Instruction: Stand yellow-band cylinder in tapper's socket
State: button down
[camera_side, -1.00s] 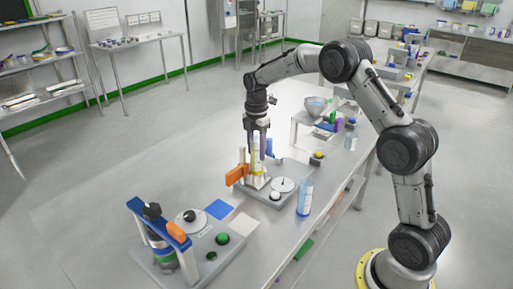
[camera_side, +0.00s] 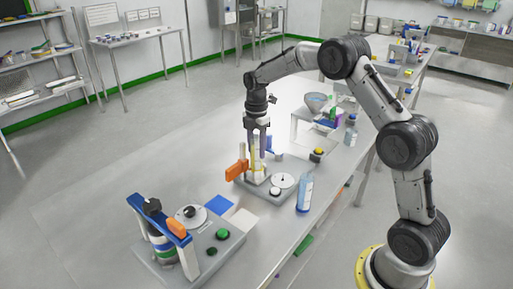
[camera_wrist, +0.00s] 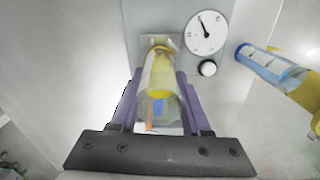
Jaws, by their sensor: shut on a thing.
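The yellow-band cylinder (camera_wrist: 158,82) is clear with yellow bands. It stands roughly upright between the purple fingers of my gripper (camera_wrist: 160,112), which are shut on it. In the side view my gripper (camera_side: 257,148) holds the cylinder (camera_side: 256,163) over the tapper (camera_side: 262,194), a grey base with a white dial (camera_side: 283,180) and an orange part (camera_side: 236,171). In the wrist view the cylinder's far end lies over a pale square block beside the dial (camera_wrist: 206,33). The socket is hidden by the cylinder; I cannot tell whether the lower end is seated.
Another station with a blue bar (camera_side: 160,221) and green buttons is at the front left. Blue (camera_side: 220,208) and white (camera_side: 243,220) squares lie between. The table's left part is clear.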

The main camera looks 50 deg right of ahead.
jog(key=shift+f, duration=0.95)
dwell(0.5)
grip_release()
dwell(0.5)
notch_tip(320, 180, up, 8)
dwell(1.1)
